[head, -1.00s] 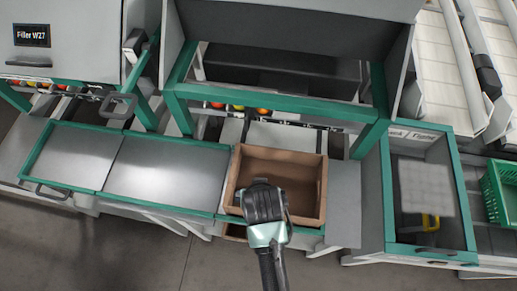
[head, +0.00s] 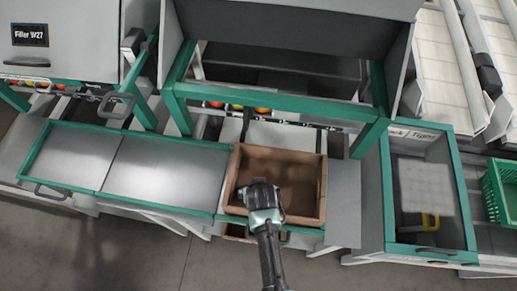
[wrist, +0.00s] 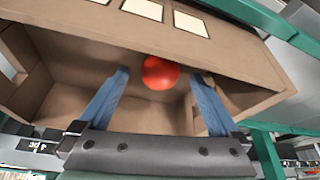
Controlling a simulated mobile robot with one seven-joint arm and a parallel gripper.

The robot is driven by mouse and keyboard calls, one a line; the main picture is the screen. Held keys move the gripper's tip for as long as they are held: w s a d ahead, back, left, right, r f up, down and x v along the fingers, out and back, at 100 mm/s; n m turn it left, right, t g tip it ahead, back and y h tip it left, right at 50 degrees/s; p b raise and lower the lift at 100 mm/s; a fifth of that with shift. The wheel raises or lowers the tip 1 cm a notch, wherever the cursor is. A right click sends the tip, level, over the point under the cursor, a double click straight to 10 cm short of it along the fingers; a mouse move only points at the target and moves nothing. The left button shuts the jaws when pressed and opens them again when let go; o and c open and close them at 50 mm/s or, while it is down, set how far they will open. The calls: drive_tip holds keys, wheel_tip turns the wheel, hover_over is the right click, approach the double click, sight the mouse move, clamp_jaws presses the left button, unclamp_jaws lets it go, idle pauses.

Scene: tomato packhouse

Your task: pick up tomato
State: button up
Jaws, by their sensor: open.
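A round red tomato (wrist: 160,73) lies inside a brown cardboard box (wrist: 60,44), close to one of its walls in the wrist view. My gripper (wrist: 159,78) is open, its two blue fingers spread apart with the tomato between and slightly beyond their tips. I see a gap on each side, and the fingers do not seem to touch it. In the head view my gripper (head: 263,195) is over the front part of the box (head: 311,215). The tomato is hidden there behind the gripper and arm.
The box walls stand around my fingers. A steel-topped bench (head: 165,170) with a green frame adjoins on the left. A green-framed bin (head: 455,195) stands to the right, with a green crate (head: 493,190) beyond it. A machine frame (head: 280,112) rises behind the box.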

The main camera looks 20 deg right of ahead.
drive_tip(key=shift+w+d+f, duration=0.1)
drive_tip(key=shift+w+f, duration=0.15)
drive_tip(key=shift+f, duration=0.4)
drive_tip(key=c, duration=1)
drive_tip(key=shift+r, duration=0.2)
drive_tip(key=r, duration=0.9)
drive_tip(key=shift+a+r, duration=0.15)
drive_tip(key=shift+a, duration=0.05)
drive_tip(key=s+a+r+n, duration=0.1)
drive_tip(key=a+r+n, duration=0.1)
drive_tip(key=a, duration=0.4)
drive_tip(key=s+a+r+n+y, duration=0.1)
drive_tip(key=a+r+n, duration=0.1)
drive_tip(key=a+r, duration=0.3)
drive_tip(key=shift+a+y, duration=0.3)
drive_tip(key=shift+a, duration=0.2)
